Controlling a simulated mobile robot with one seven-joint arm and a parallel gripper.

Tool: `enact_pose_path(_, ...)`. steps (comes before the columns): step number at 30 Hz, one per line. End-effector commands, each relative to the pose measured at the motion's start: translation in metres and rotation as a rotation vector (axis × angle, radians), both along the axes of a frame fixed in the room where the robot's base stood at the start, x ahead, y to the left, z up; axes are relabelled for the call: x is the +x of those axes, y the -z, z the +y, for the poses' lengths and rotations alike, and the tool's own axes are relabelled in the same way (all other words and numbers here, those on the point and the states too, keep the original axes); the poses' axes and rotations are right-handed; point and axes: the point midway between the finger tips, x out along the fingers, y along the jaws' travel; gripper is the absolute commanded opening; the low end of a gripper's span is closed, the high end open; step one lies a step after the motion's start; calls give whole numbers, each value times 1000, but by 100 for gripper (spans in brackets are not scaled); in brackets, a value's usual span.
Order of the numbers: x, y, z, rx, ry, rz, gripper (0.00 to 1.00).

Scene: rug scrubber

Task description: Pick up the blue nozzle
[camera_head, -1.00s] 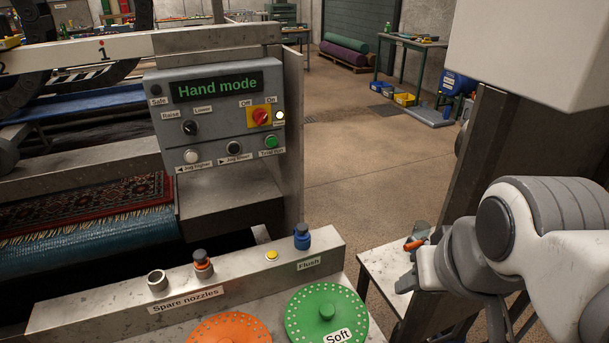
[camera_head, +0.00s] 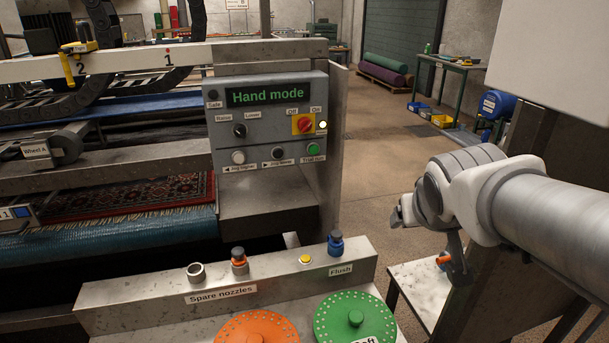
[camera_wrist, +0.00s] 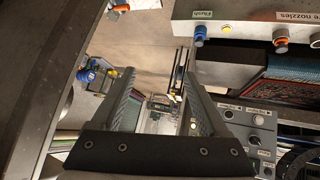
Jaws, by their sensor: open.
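The blue nozzle (camera_head: 335,243) stands upright with a dark top at the right end of the steel ledge, behind the "Flush" label. It also shows in the wrist view (camera_wrist: 200,34), where the picture is upside down, near the top and beyond the right finger. My gripper (camera_head: 401,213) is to the right of the nozzle in the head view, apart from it. The wrist view shows its two fingers (camera_wrist: 161,80) spread with nothing between them. In the head view the fingers are small and partly hidden by the wrist.
The control box (camera_head: 268,122) stands behind. A pale side table (camera_head: 420,288) is below my arm.

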Motion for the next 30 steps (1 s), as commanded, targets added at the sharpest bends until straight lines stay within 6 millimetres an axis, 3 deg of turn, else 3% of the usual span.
enact_pose_path(3,51,4,-25,-58,-9,-88,77)
enact_pose_path(5,72,16,-33,-84,-34,-125,77)
enact_pose_path(9,113,60,-40,-119,-140,-182,77)
enact_pose_path(15,154,134,-30,-60,-332,-258,77)
enact_pose_path(21,165,197,-7,97,-505,-332,77)
enact_pose_path(24,163,214,3,169,-561,-362,77)
enact_pose_path(30,164,226,14,232,-609,-392,77)
